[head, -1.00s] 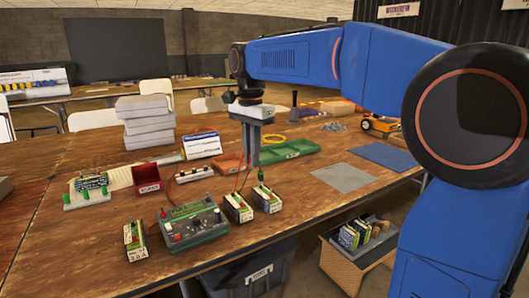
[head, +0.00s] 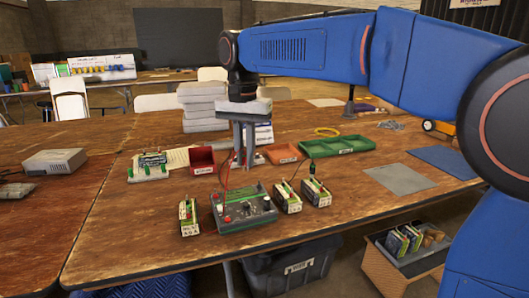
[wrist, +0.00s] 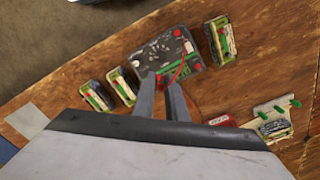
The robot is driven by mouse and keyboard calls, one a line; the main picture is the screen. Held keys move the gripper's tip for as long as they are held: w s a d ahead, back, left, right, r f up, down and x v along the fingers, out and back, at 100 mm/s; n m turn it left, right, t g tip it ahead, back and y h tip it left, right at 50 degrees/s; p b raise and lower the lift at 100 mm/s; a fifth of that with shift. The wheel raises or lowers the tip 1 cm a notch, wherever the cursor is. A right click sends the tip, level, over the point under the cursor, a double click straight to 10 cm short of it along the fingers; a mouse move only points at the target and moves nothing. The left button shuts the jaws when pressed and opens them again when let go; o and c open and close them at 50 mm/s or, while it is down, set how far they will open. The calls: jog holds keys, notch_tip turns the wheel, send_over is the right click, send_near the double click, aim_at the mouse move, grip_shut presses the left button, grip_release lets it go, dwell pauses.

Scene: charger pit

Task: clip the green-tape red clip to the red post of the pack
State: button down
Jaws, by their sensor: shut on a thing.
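My gripper (head: 243,163) is shut on a small red clip (wrist: 163,82), seen between its fingertips in the wrist view. A red lead runs from the clip to the green charger (head: 244,209). The fingers point down above the table, behind the charger in the head view. Green tape on the held clip is too small to make out. Two packs stand right of the charger, a nearer one (head: 287,198) and a far right one (head: 317,193). Another pack (head: 188,219) stands left. A dark clip with green (head: 312,168) stands upright on the far right pack.
Behind the charger are a red bin (head: 202,160), an orange tray (head: 284,153) and a green tray (head: 337,147). A board with green pegs (head: 149,169) lies left. A grey mat (head: 398,179) lies right. A dark bin (head: 292,268) is below the table edge.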

jog(key=s+a+f+n, duration=0.1)
jog(key=s+a+n, duration=0.1)
jog(key=a, duration=0.6)
jog(key=s+a+f+n, duration=0.1)
jog(key=s+a+n, duration=0.1)
jog(key=a+n, duration=0.3)
jog(key=shift+a+f, duration=0.3)
jog(key=shift+a, duration=1.1)
jog(key=shift+s+f, duration=0.1)
jog(key=shift+f, duration=3.4)
jog(key=shift+f, duration=0.2)
jog(key=c, duration=1.7)
grip_release()
jog(key=shift+o, duration=0.3)
